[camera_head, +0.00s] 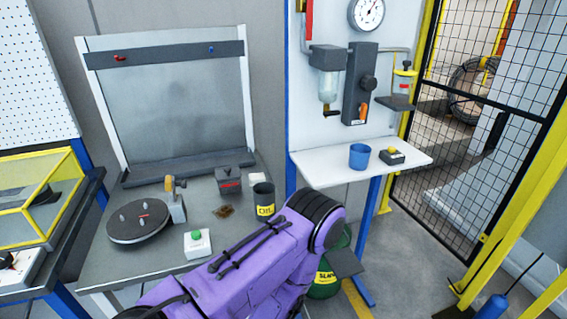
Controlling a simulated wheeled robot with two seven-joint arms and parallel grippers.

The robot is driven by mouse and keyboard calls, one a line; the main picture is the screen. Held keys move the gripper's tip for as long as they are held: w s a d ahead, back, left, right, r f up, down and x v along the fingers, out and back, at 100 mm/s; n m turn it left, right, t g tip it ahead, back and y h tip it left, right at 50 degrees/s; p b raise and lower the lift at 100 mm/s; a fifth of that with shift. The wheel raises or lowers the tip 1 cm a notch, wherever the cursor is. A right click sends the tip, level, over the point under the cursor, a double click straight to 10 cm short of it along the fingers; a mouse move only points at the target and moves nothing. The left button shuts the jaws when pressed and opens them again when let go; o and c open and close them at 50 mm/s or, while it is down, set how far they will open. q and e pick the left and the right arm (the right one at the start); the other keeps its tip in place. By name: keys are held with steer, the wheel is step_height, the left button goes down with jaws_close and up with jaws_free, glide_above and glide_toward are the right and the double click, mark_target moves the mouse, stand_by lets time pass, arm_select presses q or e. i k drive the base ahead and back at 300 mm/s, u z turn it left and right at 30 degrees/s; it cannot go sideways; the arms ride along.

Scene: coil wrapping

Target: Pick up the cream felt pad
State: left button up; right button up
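A small cream square (257,179), which looks like the cream felt pad, lies at the back right of the grey workbench (105,262). It is beside a dark grey box with a red stripe (229,183) and behind the dark cup marked OIL (263,199). The cup stands close in front of it. My purple arm, which comes in from the lower left, crosses the front of the bench. I cannot make out a gripper on it, and no second gripper shows. Nothing is seen touching the pad.
A round dark turntable (138,222), a green button box (197,243) and a small brown piece (224,211) are on the bench. A green bin (325,286) stands below.

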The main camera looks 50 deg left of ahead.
mark_target(254, 178)
steer(key=i, duration=0.15)
steer(key=u, duration=1.4)
